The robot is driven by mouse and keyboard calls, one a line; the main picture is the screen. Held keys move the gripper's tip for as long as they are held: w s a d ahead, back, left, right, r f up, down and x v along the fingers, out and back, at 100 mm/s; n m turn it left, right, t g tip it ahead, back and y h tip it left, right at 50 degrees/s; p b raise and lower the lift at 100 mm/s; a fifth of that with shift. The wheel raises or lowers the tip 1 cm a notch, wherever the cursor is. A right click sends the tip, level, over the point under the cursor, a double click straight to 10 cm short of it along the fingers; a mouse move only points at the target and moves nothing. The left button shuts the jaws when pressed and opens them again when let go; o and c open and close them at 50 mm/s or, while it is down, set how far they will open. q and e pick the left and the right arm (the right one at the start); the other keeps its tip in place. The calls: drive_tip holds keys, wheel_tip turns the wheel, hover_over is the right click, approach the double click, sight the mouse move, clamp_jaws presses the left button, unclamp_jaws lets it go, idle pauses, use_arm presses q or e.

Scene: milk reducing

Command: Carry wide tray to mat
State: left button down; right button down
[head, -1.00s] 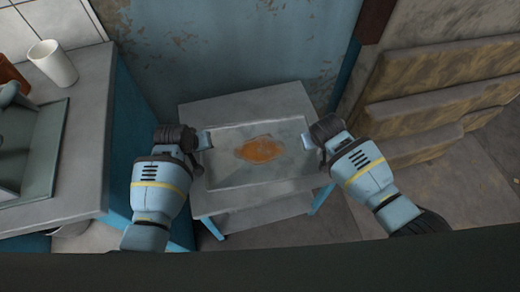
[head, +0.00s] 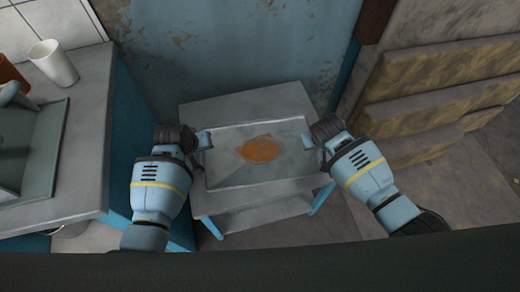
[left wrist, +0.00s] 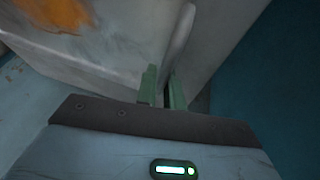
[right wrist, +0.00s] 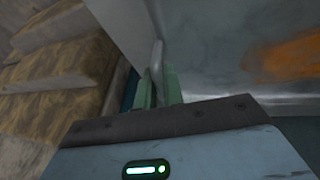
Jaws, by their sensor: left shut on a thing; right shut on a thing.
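The wide tray (head: 225,175) is grey, shallow and rectangular, with an orange-brown patch (head: 259,149) in its middle. It is at or just above the small grey table; I cannot tell if it touches. My left gripper (head: 203,140) is shut on the tray's left handle, which shows between the fingers in the left wrist view (left wrist: 178,45). My right gripper (head: 309,140) is shut on the right handle, which shows in the right wrist view (right wrist: 157,60). The tray looks about level. I cannot make out a mat.
The small grey table (head: 242,103) stands against a worn blue wall (head: 230,45). At the left is a counter (head: 85,130) with a sink (head: 35,150), a white cup (head: 53,63) and an orange object (head: 10,76). Wooden boards (head: 430,95) stand at the right.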

use_arm(q)
drive_tip(key=shift+w+r, duration=0.1)
drive_tip(key=shift+r, duration=0.1)
use_arm(e)
drive_tip(key=shift+w+r, duration=0.1)
drive_tip(key=shift+r, duration=0.1)
idle(0.5)
